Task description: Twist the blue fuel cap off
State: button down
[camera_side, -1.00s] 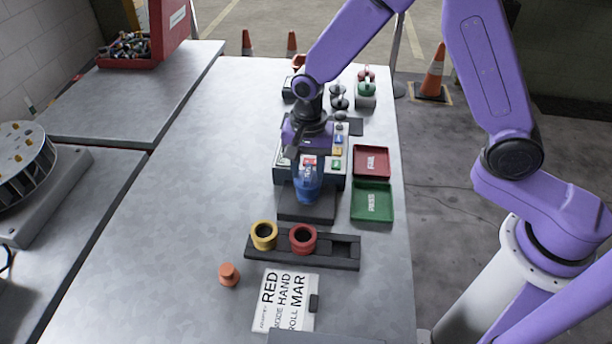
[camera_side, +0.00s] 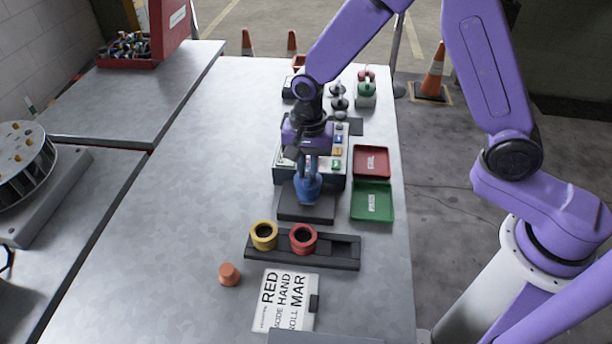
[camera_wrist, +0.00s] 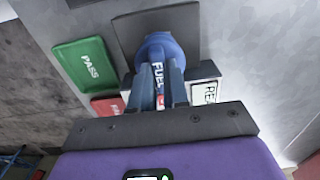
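The blue fuel cap (camera_side: 307,191) is a round piece that stands at the dark base plate (camera_side: 306,213) in front of the tester. In the wrist view the blue cap (camera_wrist: 158,46) is at the upper middle, with a FUEL label below its rounded end. My gripper (camera_side: 307,170) points down at the cap, and its fingers meet the cap's outline. In the wrist view my gripper's two fingers (camera_wrist: 161,75) stand apart on either side of the label. I cannot tell whether they press on the cap. The cap's underside is hidden.
A yellow ring (camera_side: 263,235) and a red ring (camera_side: 303,239) sit in a dark rack with an empty slot. The red FAIL tray (camera_side: 371,161) and green PASS tray (camera_side: 372,202) are to the right. An orange piece (camera_side: 229,275) lies front left.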

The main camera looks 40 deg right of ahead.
aim_at(308, 172)
jog(key=n, duration=0.6)
jog(key=shift+n, duration=0.3)
jog(key=n, duration=0.5)
jog(key=shift+f+n, duration=0.15)
jog(key=shift+n, duration=0.15)
jog(key=shift+r, duration=0.55)
jog(key=shift+r, duration=0.2)
jog(key=shift+r, duration=0.35)
jog(key=shift+r, duration=2)
